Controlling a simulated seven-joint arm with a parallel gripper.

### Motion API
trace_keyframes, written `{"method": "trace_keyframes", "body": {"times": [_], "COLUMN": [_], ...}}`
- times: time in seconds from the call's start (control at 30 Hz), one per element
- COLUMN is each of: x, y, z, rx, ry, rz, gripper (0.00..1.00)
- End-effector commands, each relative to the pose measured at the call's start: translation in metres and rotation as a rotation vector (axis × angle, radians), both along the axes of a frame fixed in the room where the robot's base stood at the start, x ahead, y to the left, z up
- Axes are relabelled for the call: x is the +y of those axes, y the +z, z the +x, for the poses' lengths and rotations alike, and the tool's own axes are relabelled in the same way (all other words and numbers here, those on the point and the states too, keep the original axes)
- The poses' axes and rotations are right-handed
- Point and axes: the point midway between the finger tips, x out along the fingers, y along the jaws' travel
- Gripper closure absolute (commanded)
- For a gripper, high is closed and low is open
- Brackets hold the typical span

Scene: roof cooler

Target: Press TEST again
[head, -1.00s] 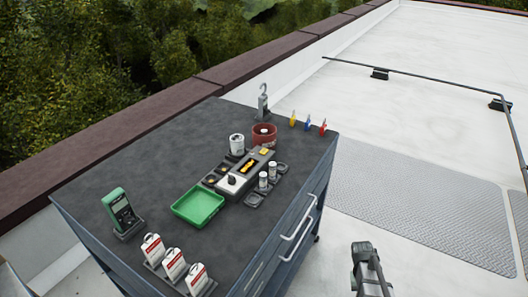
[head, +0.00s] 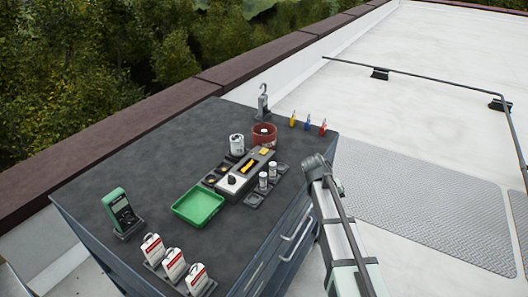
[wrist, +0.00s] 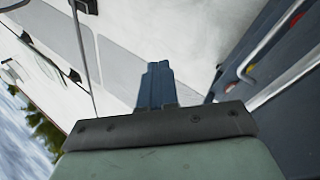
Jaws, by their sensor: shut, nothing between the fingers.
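A grey tester-like unit (head: 251,166) lies on the dark cart top (head: 150,165). It has a white end with a black knob (head: 231,181), a yellow-orange strip and a yellow patch at its far end. No TEST lettering is readable. In the wrist view my gripper (wrist: 157,68) has its dark blue fingers together and empty, with pale roof floor behind them. In the head view my arm has its bent upper part beside the cart's right edge, right of the unit. The fingertips cannot be made out there. Nothing shows me touching the unit.
Around the unit are a green tray (head: 198,207), white cup (head: 236,143), red bowl (head: 264,139), small vials (head: 272,171) and a hook scale (head: 263,102). A green meter (head: 121,210) and white tags (head: 174,264) stand nearer. Drawer handles (head: 298,235) jut from the cart's right side.

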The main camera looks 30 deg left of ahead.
Motion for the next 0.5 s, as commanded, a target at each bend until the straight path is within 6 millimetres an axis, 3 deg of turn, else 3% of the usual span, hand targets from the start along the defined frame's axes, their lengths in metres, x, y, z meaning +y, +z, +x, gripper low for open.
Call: {"method": "trace_keyframes", "body": {"times": [0.1,0.5], "x": [0.036,0.157], "y": [0.034,0.133], "z": [0.011,0.028], "rx": [-0.060,-0.275], "ry": [0.021,0.082], "rz": [0.004,0.057], "gripper": [1.00,1.00]}}
